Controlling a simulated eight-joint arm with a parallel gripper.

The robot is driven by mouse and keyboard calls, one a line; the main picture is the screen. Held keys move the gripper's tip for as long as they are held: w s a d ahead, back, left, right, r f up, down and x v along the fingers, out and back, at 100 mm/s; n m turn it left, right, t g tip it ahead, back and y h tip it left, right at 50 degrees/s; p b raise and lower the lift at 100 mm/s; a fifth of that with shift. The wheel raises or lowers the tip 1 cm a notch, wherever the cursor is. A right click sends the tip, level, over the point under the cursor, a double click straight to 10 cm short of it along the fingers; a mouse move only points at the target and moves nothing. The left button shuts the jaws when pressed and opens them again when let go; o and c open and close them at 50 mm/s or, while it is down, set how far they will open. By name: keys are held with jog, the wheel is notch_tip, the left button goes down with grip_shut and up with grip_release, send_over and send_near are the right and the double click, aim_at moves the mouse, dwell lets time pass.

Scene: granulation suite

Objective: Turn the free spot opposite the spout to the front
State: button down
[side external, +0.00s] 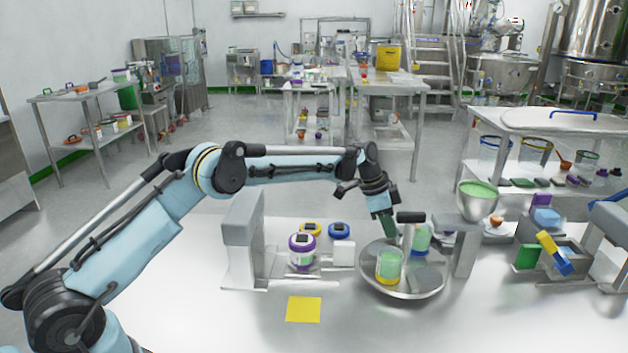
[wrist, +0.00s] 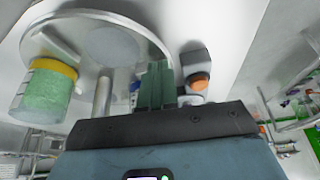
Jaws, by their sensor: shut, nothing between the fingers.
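The round metal turntable (side external: 375,287) stands on the bench and also shows in the wrist view (wrist: 68,25). A yellow-rimmed jar of green granules (side external: 389,267) is at its front left; it is at left in the wrist view (wrist: 44,92). A blue-rimmed jar (side external: 422,240) stands at the back, partly hidden. A bare grey round spot (side external: 427,279) is at the front right, also in the wrist view (wrist: 112,45). An upright post with a dark crossbar (side external: 410,217) rises from the turntable. My gripper (side external: 389,236) is shut and empty, pointing down just left of the post; its green fingers show in the wrist view (wrist: 156,84).
A hopper of green powder (side external: 478,198) stands right of the turntable; its outlet is not clear. A grey stand (side external: 243,240) and purple-lidded jar (side external: 301,250) are at left. A yellow square (side external: 303,309) lies in front. The front bench is otherwise clear.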

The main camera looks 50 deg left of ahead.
aim_at(401, 239)
jog(key=shift+w+d+m, duration=0.2)
jog(key=shift+w+m, duration=0.1)
jog(key=shift+w, duration=0.05)
jog(key=shift+w+d, duration=1.1)
dwell(0.4)
